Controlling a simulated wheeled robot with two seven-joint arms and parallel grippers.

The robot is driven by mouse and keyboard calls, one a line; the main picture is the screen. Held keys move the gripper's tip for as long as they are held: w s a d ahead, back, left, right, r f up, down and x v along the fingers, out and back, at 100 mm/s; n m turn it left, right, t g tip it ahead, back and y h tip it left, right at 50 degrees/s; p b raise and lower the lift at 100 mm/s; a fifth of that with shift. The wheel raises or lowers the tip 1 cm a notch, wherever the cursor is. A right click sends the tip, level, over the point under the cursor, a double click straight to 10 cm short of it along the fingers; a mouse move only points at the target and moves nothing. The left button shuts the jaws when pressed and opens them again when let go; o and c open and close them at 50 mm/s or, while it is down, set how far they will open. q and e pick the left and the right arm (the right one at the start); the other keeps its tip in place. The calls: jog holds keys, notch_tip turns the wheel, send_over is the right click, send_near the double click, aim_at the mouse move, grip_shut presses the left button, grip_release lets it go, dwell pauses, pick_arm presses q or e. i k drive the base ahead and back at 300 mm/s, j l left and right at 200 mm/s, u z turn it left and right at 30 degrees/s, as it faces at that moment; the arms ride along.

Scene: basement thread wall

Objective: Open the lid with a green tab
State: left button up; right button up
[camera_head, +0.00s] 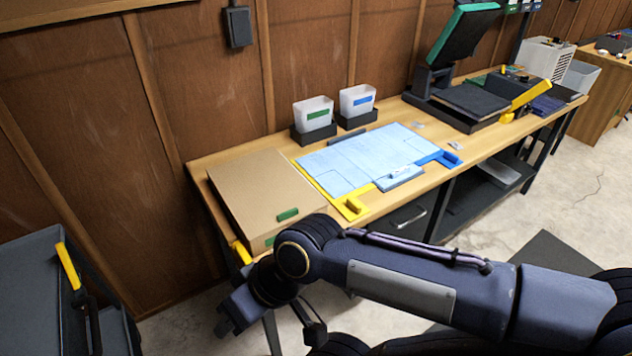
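A low, wide brown box (255,185) lies at the left end of the wooden workbench. Its flat lid is down, and a green tab (288,214) sits near the lid's front right edge. A second green patch (270,240) shows on the box's front face, partly hidden by my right arm. My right gripper (272,325) is in front of the bench's left end, nearer to me than the box and lower in the picture. Its fingers point down and are spread, with nothing between them. My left gripper is out of view.
A blue cutting mat (350,160) with yellow and blue corner pieces lies right of the box. Two white bins (313,113) stand behind it. A black press-like device (470,100) stands farther right. A grey cart (30,280) with a yellow handle is at left.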

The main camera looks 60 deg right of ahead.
aim_at(263, 192)
jog(key=z, duration=1.65)
jog(key=i+l+u, duration=0.1)
jog(key=i, duration=0.25)
jog(key=i+l+u, duration=0.1)
jog(key=i, duration=0.3)
